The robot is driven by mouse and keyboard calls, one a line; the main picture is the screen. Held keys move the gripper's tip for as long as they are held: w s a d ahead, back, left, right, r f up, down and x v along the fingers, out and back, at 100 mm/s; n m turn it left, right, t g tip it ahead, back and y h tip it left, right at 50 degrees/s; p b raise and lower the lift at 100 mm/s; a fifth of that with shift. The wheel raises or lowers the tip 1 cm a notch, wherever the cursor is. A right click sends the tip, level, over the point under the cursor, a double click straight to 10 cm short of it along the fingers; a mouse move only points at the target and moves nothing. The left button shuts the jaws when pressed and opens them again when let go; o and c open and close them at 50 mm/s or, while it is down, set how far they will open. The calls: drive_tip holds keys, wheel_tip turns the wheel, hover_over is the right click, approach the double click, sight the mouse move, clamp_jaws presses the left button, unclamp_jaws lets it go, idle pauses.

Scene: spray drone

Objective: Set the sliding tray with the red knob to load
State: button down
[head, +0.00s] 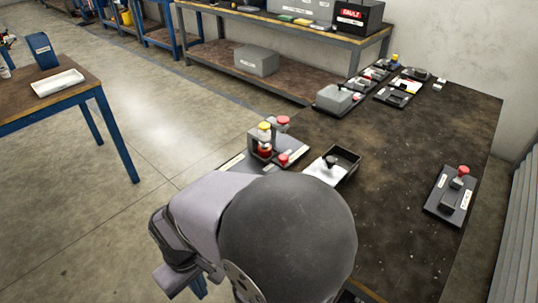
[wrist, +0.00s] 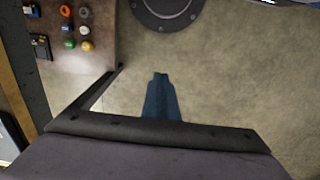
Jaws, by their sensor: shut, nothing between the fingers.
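A red knob (head: 462,171) stands on a dark plate (head: 435,211) with white labels at the table's right side; it tops a grey sliding piece. Another red knob (head: 283,158) sits at a stand with yellow and red knobs near the table's front left, beside a dark open tray (head: 345,153). I cannot tell for certain which of these is the named tray, and its labels are too small to read.
Several dark devices and a grey box (head: 334,98) stand at the table's far end. The brown tabletop (head: 395,155) is clear between the middle and right devices. A bench with a white tray (head: 58,83) stands at left. Dark bars (wrist: 150,133) cross the wrist view.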

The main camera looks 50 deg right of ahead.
drive_tip(key=c, duration=1.7)
unclamp_jaws()
drive_tip(key=shift+d+r, duration=0.15)
drive_tip(key=shift+o, duration=1.2)
drive_tip(key=s+d+r+m+g+p, duration=0.1)
drive_tip(key=s+d+r+m+p, duration=0.3)
drive_tip(key=d+p, duration=0.5)
drive_tip(key=shift+s+d+r+m+g+y+p, duration=0.15)
drive_tip(key=shift+d+r+m+g+y+p, duration=0.25)
drive_tip(key=shift+r+m, duration=0.55)
drive_tip(key=w+d+r+m+t+p, duration=0.1)
drive_tip(key=d+m+p, duration=0.1)
drive_tip(key=d, duration=0.4)
drive_tip(key=w+d+r+m+p, duration=0.1)
drive_tip(key=d+m+p, duration=0.1)
drive_tip(key=d, duration=0.4)
drive_tip(key=w+d+r+m+t+p, duration=0.1)
drive_tip(key=d+m+p, duration=0.1)
drive_tip(key=d, duration=0.4)
drive_tip(key=shift+w+d+r+t+p, duration=0.2)
drive_tip(key=shift+d+r+t+p, duration=0.1)
drive_tip(key=shift+d+p, duration=0.1)
drive_tip(key=w+d+r+n+t+h, duration=0.2)
drive_tip(key=w+d+r+n+h, duration=0.1)
drive_tip(key=w+d, duration=0.5)
drive_tip(key=shift+d+r+n+t+h, duration=0.35)
drive_tip(key=shift+d+r+n, duration=0.3)
drive_tip(key=shift+d+r, duration=0.55)
